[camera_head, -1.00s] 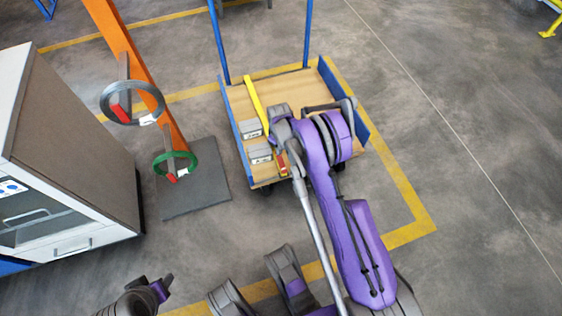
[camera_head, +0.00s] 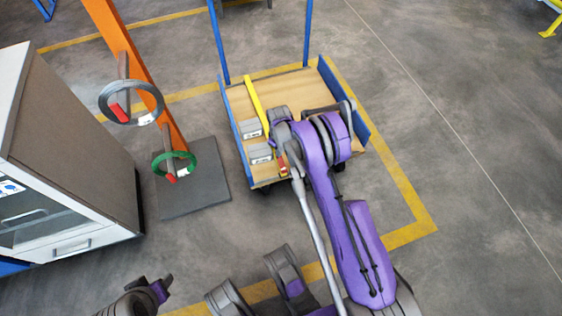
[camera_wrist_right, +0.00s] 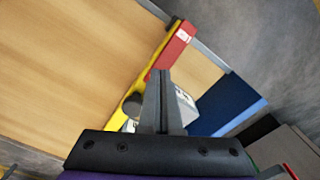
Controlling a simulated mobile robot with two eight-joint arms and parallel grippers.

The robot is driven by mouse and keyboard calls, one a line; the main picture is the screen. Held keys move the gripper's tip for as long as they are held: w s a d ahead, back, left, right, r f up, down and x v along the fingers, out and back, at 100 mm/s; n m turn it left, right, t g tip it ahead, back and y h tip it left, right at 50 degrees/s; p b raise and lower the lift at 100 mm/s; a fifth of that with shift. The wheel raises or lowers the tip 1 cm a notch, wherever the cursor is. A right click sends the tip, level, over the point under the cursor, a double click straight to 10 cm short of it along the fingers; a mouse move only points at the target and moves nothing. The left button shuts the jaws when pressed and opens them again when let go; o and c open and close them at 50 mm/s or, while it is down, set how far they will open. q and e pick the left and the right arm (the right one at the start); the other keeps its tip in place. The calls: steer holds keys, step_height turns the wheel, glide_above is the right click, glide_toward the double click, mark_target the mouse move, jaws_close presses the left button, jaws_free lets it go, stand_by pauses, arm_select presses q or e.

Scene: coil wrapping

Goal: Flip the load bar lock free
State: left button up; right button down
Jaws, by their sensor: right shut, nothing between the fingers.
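The yellow load bar (camera_head: 255,101) lies across the deck of a blue-sided cart. Its red lock (camera_head: 283,169) is at the bar's near end, partly covered by my right arm. In the right wrist view the red lock (camera_wrist_right: 174,48) has a white label and lies in line with the yellow bar (camera_wrist_right: 125,107). My right gripper (camera_wrist_right: 162,74) is shut and empty, its tips beside the lower end of the red lock. I cannot tell whether they touch it. My left gripper is not clearly in view; only part of the left arm shows at the bottom left.
An orange post (camera_head: 133,65) with a grey coil (camera_head: 104,97) and a green coil (camera_head: 190,157) stands left, beside a cabinet (camera_head: 75,120). Floor right of the cart is clear.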

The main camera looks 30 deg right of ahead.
steer(key=shift+f, duration=0.8)
steer(key=shift+r, duration=0.1)
stand_by(0.3)
steer(key=shift+r+p, duration=1.6)
steer(key=shift+r, duration=1.85)
